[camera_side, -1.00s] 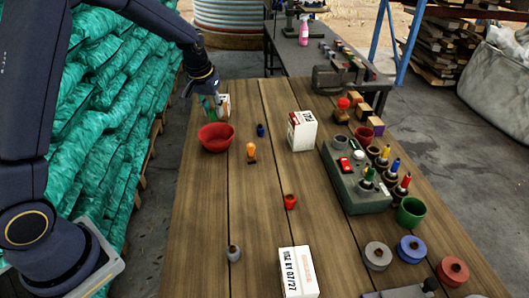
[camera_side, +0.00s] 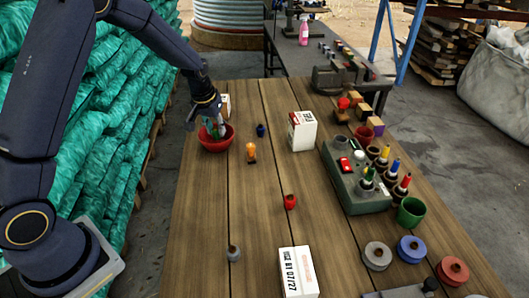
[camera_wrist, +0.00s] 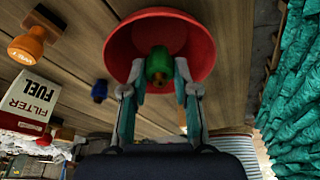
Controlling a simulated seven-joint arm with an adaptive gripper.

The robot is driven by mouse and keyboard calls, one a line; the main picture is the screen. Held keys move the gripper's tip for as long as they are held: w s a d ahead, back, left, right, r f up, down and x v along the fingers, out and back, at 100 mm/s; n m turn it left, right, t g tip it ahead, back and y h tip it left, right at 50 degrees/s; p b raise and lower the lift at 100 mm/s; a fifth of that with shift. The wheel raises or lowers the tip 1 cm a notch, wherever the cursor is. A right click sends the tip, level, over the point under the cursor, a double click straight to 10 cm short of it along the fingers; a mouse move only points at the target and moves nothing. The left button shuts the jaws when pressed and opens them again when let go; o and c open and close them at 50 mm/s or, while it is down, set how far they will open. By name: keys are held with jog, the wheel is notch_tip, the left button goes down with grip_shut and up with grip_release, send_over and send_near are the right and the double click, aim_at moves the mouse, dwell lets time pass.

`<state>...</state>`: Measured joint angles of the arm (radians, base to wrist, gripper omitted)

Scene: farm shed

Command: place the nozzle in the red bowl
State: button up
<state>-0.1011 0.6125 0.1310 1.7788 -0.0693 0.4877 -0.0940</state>
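The red bowl (camera_side: 214,146) stands near the far left of the bench; it also shows in the wrist view (camera_wrist: 190,38). My gripper (camera_side: 216,132) reaches down to the bowl, with its fingertips at or inside the rim. In the wrist view my gripper (camera_wrist: 160,78) has its two fingers on either side of a small green piece, which I take as the nozzle (camera_wrist: 158,68). The fingers appear shut on it, in front of the bowl's inside. Whether the nozzle touches the bowl's bottom cannot be told.
An orange stamp (camera_side: 251,153) and a small blue piece (camera_side: 260,130) stand right of the bowl. A white box (camera_side: 225,105) is just behind it. A filter box (camera_side: 302,131) and a grey-green block (camera_side: 357,180) stand farther right. The near left bench is mostly clear.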

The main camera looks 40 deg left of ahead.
aim_at(215, 127)
jog(key=o, duration=0.5)
dwell(0.3)
notch_tip(215, 127, up, 7)
jog(key=shift+r, duration=0.1)
dwell(0.4)
